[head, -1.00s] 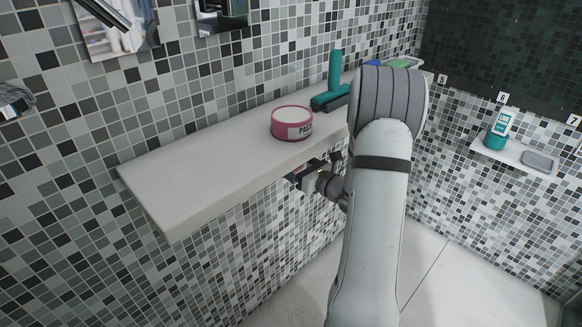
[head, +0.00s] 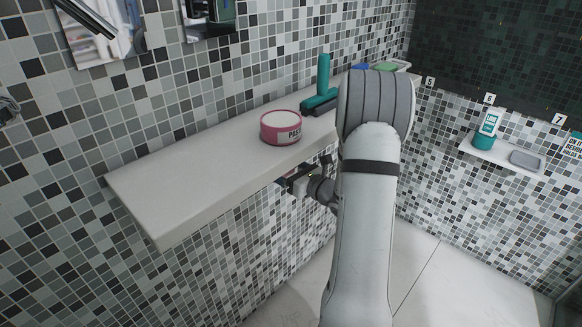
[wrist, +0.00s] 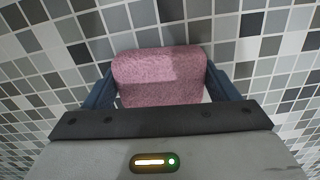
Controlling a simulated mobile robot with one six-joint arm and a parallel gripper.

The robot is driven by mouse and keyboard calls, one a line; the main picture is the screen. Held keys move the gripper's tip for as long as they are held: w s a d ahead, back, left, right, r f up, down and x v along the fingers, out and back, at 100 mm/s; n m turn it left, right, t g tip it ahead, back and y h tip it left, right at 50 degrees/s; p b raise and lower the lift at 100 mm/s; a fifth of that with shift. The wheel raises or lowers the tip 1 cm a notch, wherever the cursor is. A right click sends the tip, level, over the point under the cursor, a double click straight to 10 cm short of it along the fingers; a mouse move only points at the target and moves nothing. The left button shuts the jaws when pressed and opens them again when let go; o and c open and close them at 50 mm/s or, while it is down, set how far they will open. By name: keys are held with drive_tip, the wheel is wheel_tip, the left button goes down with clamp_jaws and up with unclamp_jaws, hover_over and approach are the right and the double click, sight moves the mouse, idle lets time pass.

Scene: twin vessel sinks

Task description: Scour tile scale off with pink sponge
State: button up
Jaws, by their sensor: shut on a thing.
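The pink sponge (wrist: 160,78) is held between the two blue-grey fingers of my gripper (wrist: 160,88) in the wrist view. Its far edge lies against or very close to the mosaic tile wall (wrist: 245,45); I cannot tell if it touches. In the head view my gripper (head: 290,182) is below the front edge of the shelf, near the wall under it, partly hidden by my arm. The tiles are white, grey and black; no patch of scale stands out from them in these views.
The long grey shelf (head: 180,185) juts out just above my gripper. A pink paste tub (head: 281,128) and a teal-handled tool (head: 323,80) stand on it, with blue and green items farther back. A small shelf (head: 500,155) on the right wall holds a teal-and-white bottle (head: 486,130).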

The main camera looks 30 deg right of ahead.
hover_over(259, 194)
drive_tip(key=v, duration=0.3)
drive_tip(key=shift+d+r, duration=0.2)
drive_tip(key=shift+r, duration=0.15)
drive_tip(key=o, duration=0.3)
drive_tip(key=c, duration=0.3)
drive_tip(key=f+b, duration=0.6)
drive_tip(key=f, duration=0.1)
drive_tip(key=shift+s+a+f+b, duration=0.1)
drive_tip(key=shift+a+b, duration=0.1)
drive_tip(key=shift+b, duration=0.1)
drive_tip(key=shift+w+d, duration=0.35)
drive_tip(key=shift+d, duration=0.55)
drive_tip(key=shift+w+d, duration=0.35)
drive_tip(key=shift+d, duration=0.55)
drive_tip(key=shift+w+d, duration=1.2)
drive_tip(key=shift+d, duration=2.15)
drive_tip(key=shift+s+a, duration=0.65)
drive_tip(key=shift+a, duration=1.05)
drive_tip(key=shift+s+a, duration=0.65)
drive_tip(key=shift+a, duration=1.05)
drive_tip(key=shift+s+a, duration=0.65)
drive_tip(key=shift+a, duration=1.05)
drive_tip(key=w+d, duration=0.4)
drive_tip(key=d, duration=0.6)
drive_tip(key=shift+f, duration=0.35)
